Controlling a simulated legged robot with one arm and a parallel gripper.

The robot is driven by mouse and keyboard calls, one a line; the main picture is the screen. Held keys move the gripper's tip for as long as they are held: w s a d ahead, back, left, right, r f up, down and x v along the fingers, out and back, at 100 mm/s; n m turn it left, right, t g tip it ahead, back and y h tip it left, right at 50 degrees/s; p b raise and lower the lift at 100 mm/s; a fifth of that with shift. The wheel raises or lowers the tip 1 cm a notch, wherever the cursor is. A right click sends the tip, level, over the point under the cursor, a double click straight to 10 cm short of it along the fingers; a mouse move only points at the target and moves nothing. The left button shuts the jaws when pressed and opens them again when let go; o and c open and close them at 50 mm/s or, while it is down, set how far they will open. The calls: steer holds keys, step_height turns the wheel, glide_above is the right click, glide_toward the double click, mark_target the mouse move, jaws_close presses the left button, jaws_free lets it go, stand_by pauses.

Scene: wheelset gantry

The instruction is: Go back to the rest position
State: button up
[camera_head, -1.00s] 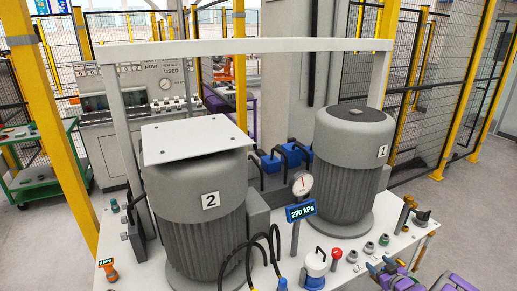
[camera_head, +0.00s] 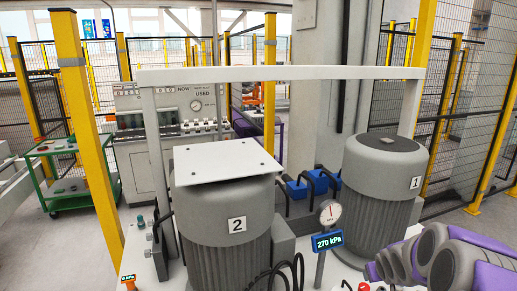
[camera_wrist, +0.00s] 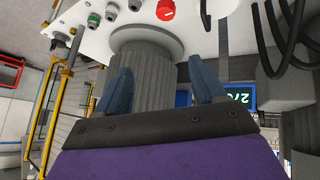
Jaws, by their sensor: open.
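My gripper (camera_wrist: 162,82) shows in the wrist view with its two blue fingers apart and nothing between them. Behind the fingers is a ribbed grey motor on a round base, seen upside down, and I cannot tell if it is close. In the head view my grey and purple arm is at the lower right, in front of motor 1 (camera_head: 382,170). The fingertips cannot be made out there. Motor 2 (camera_head: 225,220), with a flat white plate (camera_head: 226,161) on top, stands left of centre.
A white frame bar (camera_head: 280,74) spans above both motors. A gauge (camera_head: 330,213) and a 270 kPa display (camera_head: 327,242) stand between them. The wrist view shows a red knob (camera_wrist: 165,10) and black hoses (camera_wrist: 285,35). A green cart (camera_head: 75,172) and yellow-posted fencing stand beyond.

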steer(key=s+a+r+g, duration=0.2)
steer(key=s+a, duration=0.5)
steer(key=s, duration=0.7)
steer(key=s+a+r+g+y, duration=0.1)
steer(key=s+a+g, duration=0.3)
steer(key=s+a, duration=0.4)
steer(key=s+a+r+g+y, duration=0.1)
steer(key=s+a+r+g, duration=0.2)
steer(key=s, duration=1.6)
steer(key=a+r, duration=0.1)
steer(key=a, duration=0.3)
steer(key=shift+s+a, duration=0.2)
steer(key=shift+s, duration=0.1)
steer(key=shift+r, duration=0.1)
stand_by(0.8)
